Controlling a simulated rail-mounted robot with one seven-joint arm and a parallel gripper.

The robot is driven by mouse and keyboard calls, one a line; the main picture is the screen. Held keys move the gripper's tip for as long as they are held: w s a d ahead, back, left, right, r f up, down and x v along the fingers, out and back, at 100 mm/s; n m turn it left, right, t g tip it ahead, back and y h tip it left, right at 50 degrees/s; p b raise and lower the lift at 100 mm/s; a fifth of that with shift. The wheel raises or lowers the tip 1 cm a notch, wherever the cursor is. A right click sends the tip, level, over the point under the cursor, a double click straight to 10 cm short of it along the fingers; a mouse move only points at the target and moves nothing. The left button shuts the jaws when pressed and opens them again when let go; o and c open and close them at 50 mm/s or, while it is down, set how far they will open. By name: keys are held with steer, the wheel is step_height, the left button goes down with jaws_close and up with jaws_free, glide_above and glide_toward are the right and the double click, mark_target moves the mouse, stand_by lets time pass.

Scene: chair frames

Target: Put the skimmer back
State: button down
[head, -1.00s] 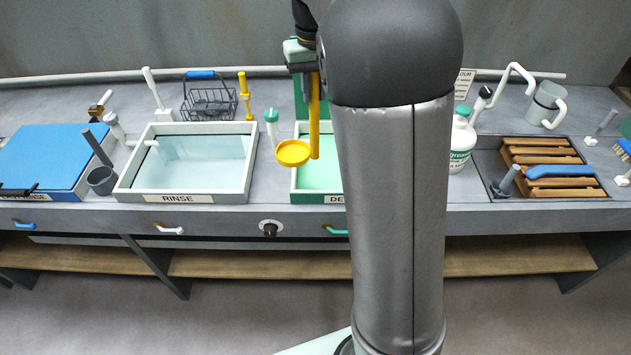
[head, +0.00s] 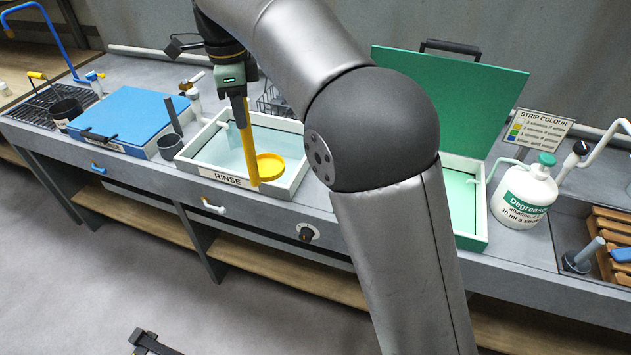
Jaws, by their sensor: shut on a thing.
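The yellow skimmer (head: 270,166) has a shallow round dish and a long upright handle. My gripper (head: 238,93) is shut on the upper part of its handle and points down. The skimmer hangs with its dish low, in front of the right part of the rinse tray (head: 288,190) in the picture. I cannot tell whether the dish is over the tray or touches it. The degrease tray (head: 470,240), with its green lid (head: 450,90) raised, is partly hidden by my arm. A holder for the skimmer cannot be made out.
A wire basket (head: 272,103) stands behind the rinse tray, partly hidden by my arm. A grey cup (head: 170,145) and a blue-lidded box (head: 125,112) are to the left. A degreaser bottle (head: 522,195) and a colour sign (head: 538,130) stand on the right.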

steer(key=w+d+f+p, duration=0.1)
steer(key=w+d+f, duration=0.1)
steer(key=d+f, duration=0.4)
steer(key=w+d+f+p, duration=0.1)
steer(key=w+d+f, duration=0.2)
steer(key=d+f, duration=0.3)
steer(key=shift+w+d+f, duration=0.25)
steer(key=shift+w+f, duration=0.05)
steer(key=shift+f, duration=0.05)
steer(key=shift+f, duration=0.2)
steer(key=c, duration=1.3)
jaws_free()
steer(key=shift+o, duration=0.2)
